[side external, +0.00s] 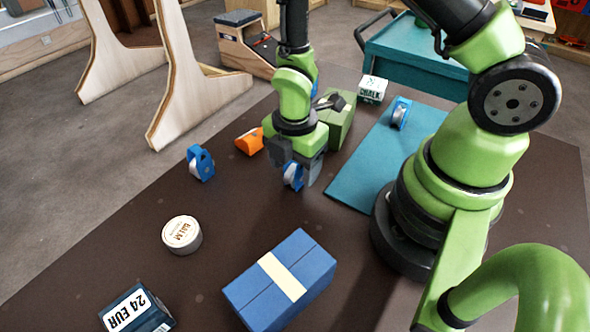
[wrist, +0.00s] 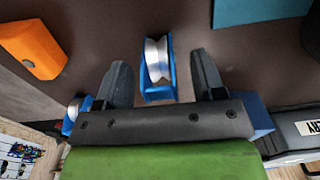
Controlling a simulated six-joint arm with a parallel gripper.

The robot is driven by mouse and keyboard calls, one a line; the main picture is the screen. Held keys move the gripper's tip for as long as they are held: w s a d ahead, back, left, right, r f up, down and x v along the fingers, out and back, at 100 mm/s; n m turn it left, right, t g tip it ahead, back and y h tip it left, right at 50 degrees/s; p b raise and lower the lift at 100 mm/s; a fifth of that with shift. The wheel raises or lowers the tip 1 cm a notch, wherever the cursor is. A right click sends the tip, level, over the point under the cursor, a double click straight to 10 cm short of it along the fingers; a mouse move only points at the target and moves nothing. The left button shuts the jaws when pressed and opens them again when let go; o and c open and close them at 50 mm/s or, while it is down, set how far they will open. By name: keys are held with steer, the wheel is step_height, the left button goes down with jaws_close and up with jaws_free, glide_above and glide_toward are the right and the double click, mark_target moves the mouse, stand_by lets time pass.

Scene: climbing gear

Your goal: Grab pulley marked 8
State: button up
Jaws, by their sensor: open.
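Three blue pulleys with silver wheels are in the side external view. One pulley (side external: 292,176) stands on the dark mat under my gripper (side external: 297,166), another pulley (side external: 200,163) stands to the left, and a third pulley (side external: 400,112) is on the teal mat. No number can be read on any of them. In the wrist view my gripper (wrist: 160,58) is open, with the nearest pulley (wrist: 157,72) between its fingers and visible gaps on both sides. A partly hidden blue thing with a silver part (wrist: 73,114) shows at the lower left.
An orange block (side external: 250,142) and a green box (side external: 337,118) lie close behind my gripper. A chalk box (side external: 372,89) is farther back on the right. A balm tin (side external: 182,235), a blue parcel (side external: 245,290) and a price-marked box (side external: 137,312) are in front. The teal mat (side external: 362,158) lies right.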

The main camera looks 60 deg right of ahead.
steer(key=shift+f, duration=0.5)
steer(key=c, duration=1.1)
steer(key=shift+r, duration=0.1)
